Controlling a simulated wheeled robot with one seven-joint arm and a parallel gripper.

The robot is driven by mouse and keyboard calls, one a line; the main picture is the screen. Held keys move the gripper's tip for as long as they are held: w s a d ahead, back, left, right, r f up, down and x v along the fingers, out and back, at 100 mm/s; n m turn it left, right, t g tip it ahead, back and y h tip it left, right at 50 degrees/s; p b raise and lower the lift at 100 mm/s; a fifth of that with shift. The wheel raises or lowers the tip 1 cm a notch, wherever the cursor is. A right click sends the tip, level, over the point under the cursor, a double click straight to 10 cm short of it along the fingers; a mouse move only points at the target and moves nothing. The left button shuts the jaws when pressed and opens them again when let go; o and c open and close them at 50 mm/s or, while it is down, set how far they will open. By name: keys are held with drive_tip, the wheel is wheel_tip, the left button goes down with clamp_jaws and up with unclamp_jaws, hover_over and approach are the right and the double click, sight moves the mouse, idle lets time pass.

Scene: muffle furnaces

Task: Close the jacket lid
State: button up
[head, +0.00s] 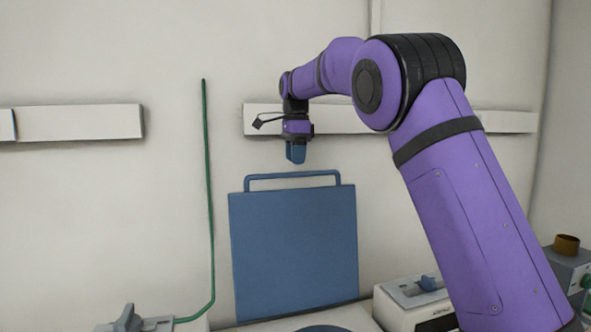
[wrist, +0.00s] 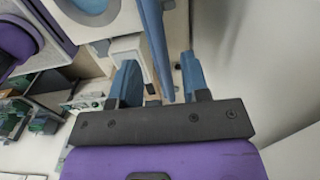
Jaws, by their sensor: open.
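The jacket lid (head: 295,255) is a flat blue panel standing upright, open, against the pale wall in the head view. A blue bar handle (head: 293,176) runs along its top edge. My gripper (head: 295,153) points down just above the handle, with a small gap showing in the head view. In the wrist view my gripper (wrist: 159,62) has its two blue fingers apart, and the lid (wrist: 154,35) appears nearly edge-on as a blue strip between them. I cannot tell if either finger touches it. The jacket's opening below is mostly cut off in the head view.
A green cable (head: 207,190) hangs down the wall left of the lid. White rails (head: 80,122) run along the wall. A white box with a blue knob (head: 412,292) stands right of the lid, near my arm. An orange-brown cylinder (head: 566,244) is at the far right.

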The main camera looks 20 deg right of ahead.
drive_tip(key=shift+f, duration=1.85)
drive_tip(key=shift+c, duration=0.3)
clamp_jaws()
